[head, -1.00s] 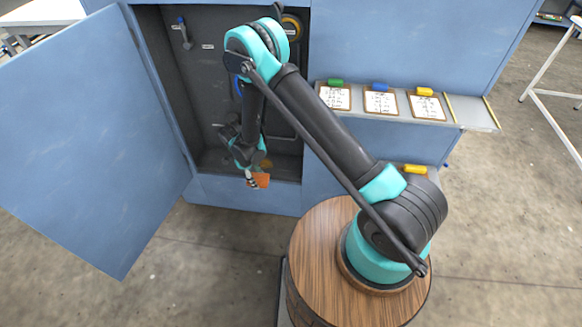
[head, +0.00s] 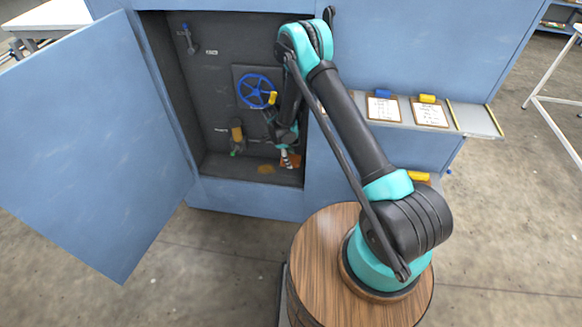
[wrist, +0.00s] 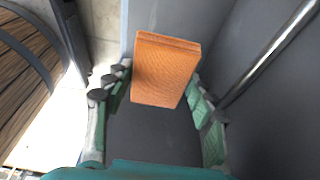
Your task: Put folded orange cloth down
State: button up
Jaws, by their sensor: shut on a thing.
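The folded orange cloth (wrist: 165,70) shows in the wrist view as a thick rectangular pad between the two fingers. My gripper (wrist: 158,92) is shut on it, with the left finger and the right finger at its sides. In the head view the cloth (head: 291,160) is a small orange patch at the right side of the open cabinet (head: 225,185), and my gripper (head: 286,157) is just beside it. The cloth appears to be held near the cabinet's floor. Whether it touches any surface cannot be told.
The cabinet's inside holds a blue handwheel (head: 257,91), a lever (head: 187,39) and a valve-like fitting (head: 237,139). An ochre patch (head: 266,169) lies on its floor. The open blue door (head: 90,140) stands at left. Clipboards (head: 429,112) lie on the right shelf. A metal rod (wrist: 268,55) runs close to the gripper.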

aim_at(293, 172)
jog(key=shift+w+a+x, duration=0.1)
jog(key=shift+a+x, duration=0.1)
jog(key=shift+x, duration=0.9)
jog(key=shift+w+a+x, duration=0.15)
jog(key=shift+x, duration=0.9)
jog(key=shift+w+a+x, duration=0.1)
jog(key=shift+a+x, duration=0.1)
jog(key=shift+x, duration=0.9)
jog(key=shift+f, duration=0.45)
jog(key=shift+f, duration=0.3)
jog(key=o, duration=1.2)
jog(key=shift+r, duration=0.1)
jog(key=shift+r, duration=0.25)
jog(key=a+r, duration=0.2)
jog(key=r, duration=0.1)
jog(key=shift+r, duration=0.1)
jog(key=a, duration=0.7)
jog(key=w+a, duration=0.1)
jog(key=a, duration=0.2)
jog(key=shift+a, duration=0.4)
